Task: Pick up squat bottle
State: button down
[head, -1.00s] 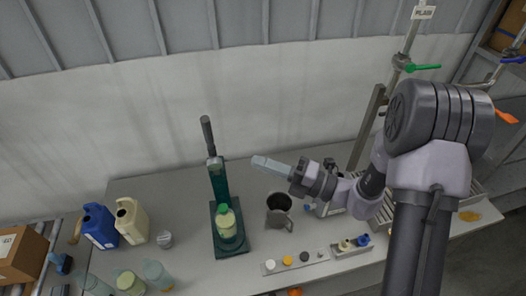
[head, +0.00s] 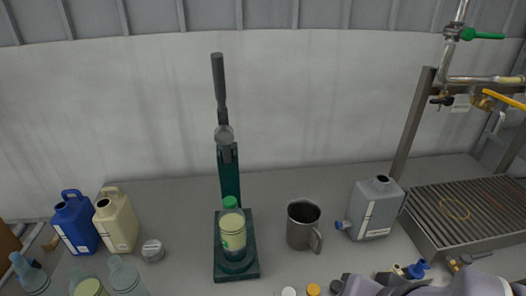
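The frames do not make clear which bottle is the squat one. A short bottle with a green cap and pale yellow-green label (head: 232,232) stands upright on the base of a dark green lever press (head: 229,180). At the lower left are a clear bluish bottle (head: 126,278), a bottle with a yellow-green part (head: 88,287) cut by the bottom edge, and a bottle with a blue top (head: 28,272). Only part of my arm shows at the lower right edge; my gripper's fingertips are out of view.
On the grey table are a blue jug (head: 75,222), a cream jug (head: 117,221), a small lidded jar (head: 152,251), a metal mug (head: 303,226) and a grey can (head: 376,209). A slatted drain tray (head: 470,212) is at the right. The table behind the mug is clear.

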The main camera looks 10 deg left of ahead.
aim_at(232, 228)
jog(key=i+j+u, duration=0.15)
jog(key=j+u, duration=0.35)
jog(key=i+j+u, duration=0.2)
jog(key=u, duration=0.3)
jog(key=j, duration=0.1)
